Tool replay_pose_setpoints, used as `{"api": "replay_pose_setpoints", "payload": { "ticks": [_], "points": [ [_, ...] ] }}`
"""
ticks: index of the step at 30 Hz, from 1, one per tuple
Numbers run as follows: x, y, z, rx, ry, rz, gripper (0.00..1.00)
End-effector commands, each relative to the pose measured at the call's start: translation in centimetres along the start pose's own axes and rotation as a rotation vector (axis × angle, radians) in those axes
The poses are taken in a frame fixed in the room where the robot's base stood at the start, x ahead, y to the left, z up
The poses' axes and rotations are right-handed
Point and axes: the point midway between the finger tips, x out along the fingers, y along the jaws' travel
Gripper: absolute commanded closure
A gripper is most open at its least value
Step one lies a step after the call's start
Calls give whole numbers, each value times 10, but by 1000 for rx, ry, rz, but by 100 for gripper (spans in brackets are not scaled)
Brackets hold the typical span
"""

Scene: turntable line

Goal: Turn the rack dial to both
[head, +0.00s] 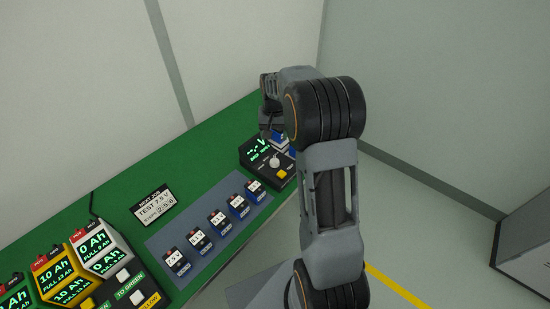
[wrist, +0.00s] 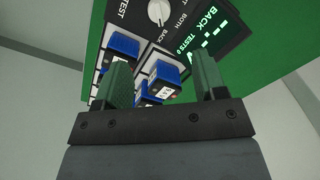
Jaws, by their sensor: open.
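The rack dial is a white knob (wrist: 160,12) on a black panel at the top of the wrist view. The words TEST, BOTH and BACK are printed around it. The green display (wrist: 205,35) beside it reads BACK and TESTS 0. My gripper (wrist: 165,63) is open, its two green fingers apart, and the dial lies beyond the fingertips, untouched. Blue-and-white batteries (wrist: 162,82) sit below the panel, one showing between the fingers. In the head view my gripper (head: 268,118) hangs over the far end of the green bench, and my arm hides most of the rack.
A black meter box with a white knob (head: 274,161) and yellow button (head: 282,174) stands near my gripper. Several batteries (head: 217,222) line a grey mat. Chargers (head: 102,250) and a TEST 7.5 V sign (head: 153,206) are at left. Green bench top (head: 180,172) is clear behind the mat.

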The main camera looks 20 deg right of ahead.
Motion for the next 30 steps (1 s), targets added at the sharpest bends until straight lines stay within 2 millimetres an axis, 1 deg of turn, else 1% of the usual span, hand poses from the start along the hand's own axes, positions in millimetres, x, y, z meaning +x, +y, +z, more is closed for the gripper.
{"api": "replay_pose_setpoints", "payload": {
  "ticks": [5,12,18,24,30],
  "points": [
    [28,2,-1,5,-7,2,35],
    [75,2,0,5,-7,2,35],
    [106,2,0,4,-6,1,35],
    [126,2,-1,4,-3,1,35],
    [133,1,-1,4,-2,0,35]
  ]
}}
